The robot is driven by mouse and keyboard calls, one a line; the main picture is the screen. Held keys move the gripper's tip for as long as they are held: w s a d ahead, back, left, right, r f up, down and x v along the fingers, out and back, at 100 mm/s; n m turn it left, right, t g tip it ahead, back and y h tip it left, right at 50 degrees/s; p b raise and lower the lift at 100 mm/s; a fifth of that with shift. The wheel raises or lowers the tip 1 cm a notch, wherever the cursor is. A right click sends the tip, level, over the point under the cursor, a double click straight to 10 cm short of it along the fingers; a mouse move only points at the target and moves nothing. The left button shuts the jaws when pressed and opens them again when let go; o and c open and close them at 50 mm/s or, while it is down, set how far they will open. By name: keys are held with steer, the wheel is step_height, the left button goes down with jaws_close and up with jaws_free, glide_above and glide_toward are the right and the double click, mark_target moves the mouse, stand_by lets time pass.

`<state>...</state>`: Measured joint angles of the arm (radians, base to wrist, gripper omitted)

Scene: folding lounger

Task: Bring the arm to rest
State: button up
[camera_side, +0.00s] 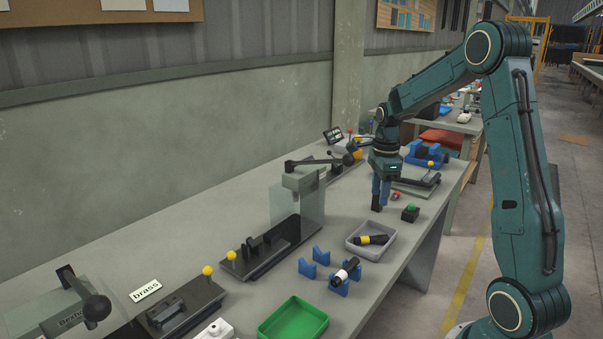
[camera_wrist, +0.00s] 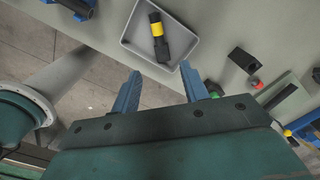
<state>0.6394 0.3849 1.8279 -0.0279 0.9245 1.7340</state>
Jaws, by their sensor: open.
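My gripper (camera_side: 380,197) points down over the bench, near its front edge and behind the grey tray in the side view. Its two blue fingers stand apart in the wrist view (camera_wrist: 162,92), with nothing between them. My arm reaches over the bench from the right with its elbow raised. The lounger itself I cannot make out.
A grey tray (camera_side: 352,251) holds a black and yellow cylinder (camera_side: 372,240). Blue cradles (camera_side: 321,256) stand nearby, with a black and white cylinder (camera_side: 345,270). A green tray (camera_side: 322,312), a green button (camera_side: 411,208) and a guarded press (camera_side: 297,205) are on the bench.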

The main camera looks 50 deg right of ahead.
steer(key=w+a+r+n+t+h, duration=0.2)
steer(key=w+a+r+n+t, duration=0.2)
steer(key=w+r+n, duration=0.55)
steer(key=s+a+r+n+t, duration=0.3)
steer(key=a+r+n+t, duration=0.2)
steer(key=a+r+n, duration=0.85)
steer(key=s+a+f+n+g, duration=0.1)
steer(key=s+a+f, duration=0.1)
steer(key=s, duration=0.6)
steer(key=s+a+f+n+g+y, duration=0.1)
steer(key=s+a+f, duration=0.2)
steer(key=s+f, duration=0.2)
steer(key=s+a+f+n+g, duration=0.1)
steer(key=s+a+f+n, duration=0.1)
steer(key=s, duration=0.8)
step_height(320, 180, down, 2)
steer(key=shift+s+a+g+y, duration=0.3)
steer(key=shift+s+a+y, duration=0.1)
steer(key=shift+a, duration=0.1)
